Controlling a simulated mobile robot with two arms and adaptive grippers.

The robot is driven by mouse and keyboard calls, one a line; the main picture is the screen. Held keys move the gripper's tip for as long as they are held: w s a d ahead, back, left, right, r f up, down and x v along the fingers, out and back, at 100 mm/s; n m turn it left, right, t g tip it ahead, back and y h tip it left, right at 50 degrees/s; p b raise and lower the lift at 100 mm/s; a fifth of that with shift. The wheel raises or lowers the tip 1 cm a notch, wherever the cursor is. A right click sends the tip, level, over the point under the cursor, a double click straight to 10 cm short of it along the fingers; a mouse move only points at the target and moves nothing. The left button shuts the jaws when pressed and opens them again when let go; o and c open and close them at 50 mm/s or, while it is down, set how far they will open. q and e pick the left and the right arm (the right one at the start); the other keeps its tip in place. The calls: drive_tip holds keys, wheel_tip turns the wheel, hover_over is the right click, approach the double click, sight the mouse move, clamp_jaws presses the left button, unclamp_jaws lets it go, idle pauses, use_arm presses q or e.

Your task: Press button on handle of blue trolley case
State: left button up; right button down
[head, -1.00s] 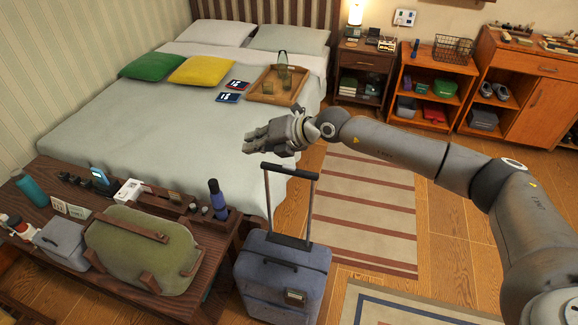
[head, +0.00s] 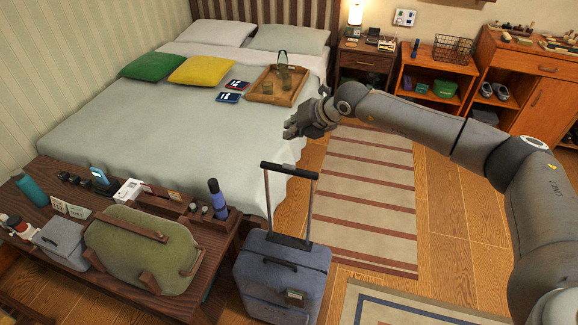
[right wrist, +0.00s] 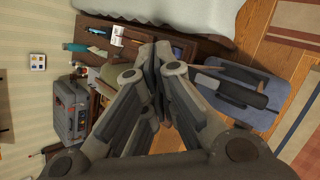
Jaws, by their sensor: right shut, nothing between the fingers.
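The blue trolley case (head: 280,278) stands upright on the floor beside the wooden bench. Its black telescopic handle (head: 290,171) is pulled up, with the grip across the top. I cannot make out the button on the grip. My right gripper (head: 288,130) is shut and empty, above and beyond the handle grip, apart from it. In the right wrist view the shut fingers (right wrist: 160,52) point down toward the bench. The trolley case (right wrist: 262,110) lies to their right there, with the dark handle grip (right wrist: 235,88) over it. My left gripper is not in view.
The wooden bench (head: 218,240) left of the case carries a green bag (head: 140,250), a grey box and bottles. The bed (head: 150,125) lies behind, with a wooden tray (head: 277,92). A striped rug (head: 365,200) covers floor to the right.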

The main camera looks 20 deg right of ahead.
drive_tip(key=b, duration=0.4)
hover_over(291, 166)
drive_tip(key=f, duration=0.7)
drive_tip(key=shift+w+d, duration=0.2)
drive_tip(key=shift+w, duration=0.2)
drive_tip(key=shift+f+b, duration=0.45)
drive_tip(key=shift+f, duration=0.25)
drive_tip(key=shift+f, duration=0.1)
drive_tip(key=shift+f+b, duration=0.25)
drive_tip(key=shift+b, duration=0.15)
drive_tip(key=shift+f+b, duration=0.35)
drive_tip(key=shift+f, duration=0.1)
drive_tip(key=shift+r, duration=0.15)
drive_tip(key=shift+r+p, duration=0.4)
drive_tip(key=shift+r, duration=0.35)
